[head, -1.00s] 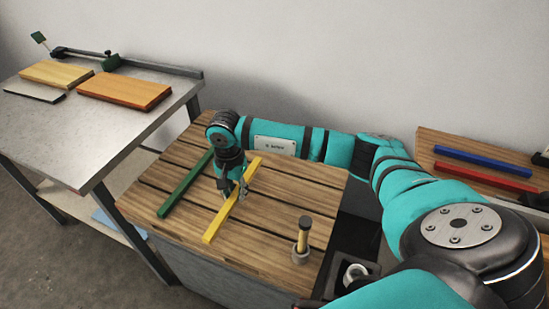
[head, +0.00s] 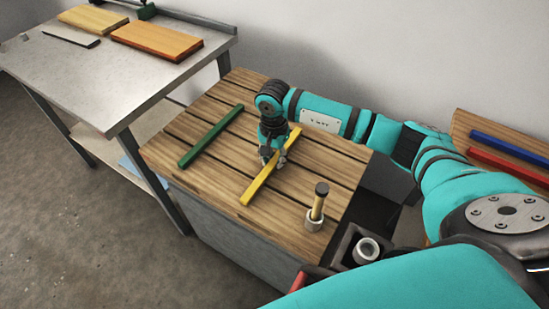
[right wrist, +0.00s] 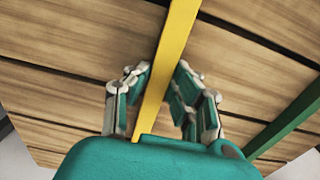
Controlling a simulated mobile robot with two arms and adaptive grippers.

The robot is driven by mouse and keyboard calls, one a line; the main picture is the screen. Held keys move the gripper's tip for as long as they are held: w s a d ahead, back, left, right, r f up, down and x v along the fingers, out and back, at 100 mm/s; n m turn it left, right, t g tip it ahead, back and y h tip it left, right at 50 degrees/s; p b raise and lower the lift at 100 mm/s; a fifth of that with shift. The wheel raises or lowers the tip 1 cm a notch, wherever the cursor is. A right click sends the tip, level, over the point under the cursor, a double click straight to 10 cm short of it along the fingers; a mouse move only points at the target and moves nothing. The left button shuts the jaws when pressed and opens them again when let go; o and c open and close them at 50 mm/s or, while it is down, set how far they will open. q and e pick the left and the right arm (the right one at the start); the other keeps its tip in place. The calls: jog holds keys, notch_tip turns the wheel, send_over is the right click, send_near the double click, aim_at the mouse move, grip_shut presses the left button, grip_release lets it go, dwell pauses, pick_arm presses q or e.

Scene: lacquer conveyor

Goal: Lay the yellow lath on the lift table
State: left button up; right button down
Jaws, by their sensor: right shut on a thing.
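The yellow lath (head: 256,190) lies along the slatted wooden top (head: 212,184) of a grey box-like stand, to the right of a green lath (head: 210,137). I cannot tell for sure whether this stand is the lift table. My right gripper (head: 272,162) points down and is shut on the yellow lath near its middle. In the right wrist view the lath (right wrist: 177,38) runs between the fingers of the gripper (right wrist: 163,75). I cannot tell if the lath touches the slats or hovers just over them. My left gripper is not in view.
A metal table (head: 120,75) at the left holds orange (head: 157,40) and yellow boards. A post in a round holder (head: 317,208) stands at the top's right front corner. A wooden board at the right carries blue (head: 508,146) and red (head: 507,164) laths.

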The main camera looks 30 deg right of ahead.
aim_at(274, 160)
jog(key=c, duration=1.6)
grip_release()
jog(key=shift+d+f, duration=0.1)
jog(key=o, duration=0.5)
jog(key=shift+c, duration=0.2)
notch_tip(274, 160, up, 12)
